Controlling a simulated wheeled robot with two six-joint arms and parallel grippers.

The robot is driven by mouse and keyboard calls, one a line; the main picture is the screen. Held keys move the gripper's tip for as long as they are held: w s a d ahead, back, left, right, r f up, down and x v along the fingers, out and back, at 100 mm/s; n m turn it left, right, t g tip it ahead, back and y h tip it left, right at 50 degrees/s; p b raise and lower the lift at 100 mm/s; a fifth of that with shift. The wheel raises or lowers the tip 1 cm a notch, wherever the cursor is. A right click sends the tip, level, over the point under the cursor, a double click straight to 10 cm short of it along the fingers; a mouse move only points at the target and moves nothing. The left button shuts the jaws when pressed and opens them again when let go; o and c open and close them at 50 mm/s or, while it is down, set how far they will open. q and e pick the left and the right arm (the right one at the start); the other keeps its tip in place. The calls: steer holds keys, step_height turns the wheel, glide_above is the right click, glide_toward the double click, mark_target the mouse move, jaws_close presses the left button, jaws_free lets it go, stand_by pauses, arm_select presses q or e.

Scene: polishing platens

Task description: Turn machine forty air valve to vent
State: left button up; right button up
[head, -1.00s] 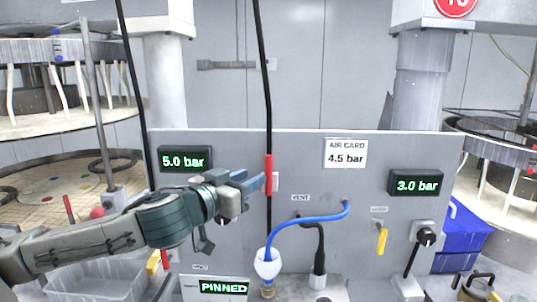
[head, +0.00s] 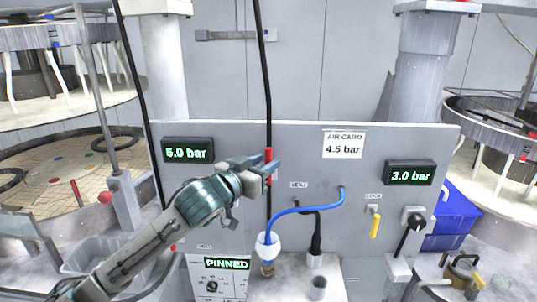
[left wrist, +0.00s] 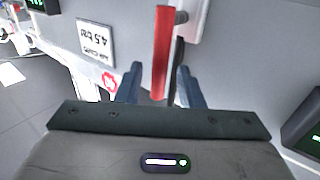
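A red valve handle (head: 268,166) stands upright on the grey panel, in front of a black hose. It also shows in the left wrist view (left wrist: 162,55), where it lies between the two blue-grey fingers. My left gripper (head: 257,166) is at the handle with its fingers apart on either side. In the left wrist view, my left gripper (left wrist: 158,82) shows gaps beside the handle, so it is open around it. A small label reading VENT (head: 299,184) is on the panel to the right. My right gripper is not in view.
The panel (head: 230,140) carries a 5.0 bar display (head: 187,150), a 3.0 bar display (head: 410,173) and an air card reading 4.5 bar (head: 344,144). A blue hose (head: 305,209) and a yellow handle (head: 375,226) are to the right. A PINNED display (head: 226,264) is below.

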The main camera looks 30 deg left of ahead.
arm_select(q)
steer(key=shift+w+d, duration=0.1)
steer(key=shift+w, duration=1)
steer(key=shift+c, duration=0.2)
jaws_close()
